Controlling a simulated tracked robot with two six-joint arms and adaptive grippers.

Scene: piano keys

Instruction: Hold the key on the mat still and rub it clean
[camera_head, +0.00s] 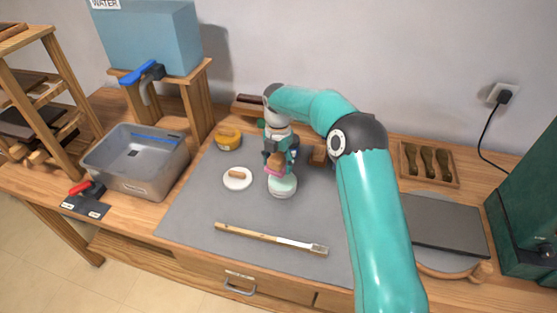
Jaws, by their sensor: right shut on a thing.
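The key (262,237) lies on the grey mat (195,213) near its front edge. It is a long wooden stick with a white right end. My right gripper (276,165) is above the middle of the mat, behind the key and apart from it. It points down and is shut on a small brown and pink thing (274,169), perhaps a cloth or pad. That thing is right over a pale green round pot (283,190); I cannot tell whether they touch. My left gripper is not in view.
A white saucer (237,185) with a small tan piece and a yellow object (228,139) are on the mat's left. A metal basin (150,182) stands left, under a blue water tank (150,35). A wooden tray (429,180) and dark slab (445,225) are right. The mat around the key is clear.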

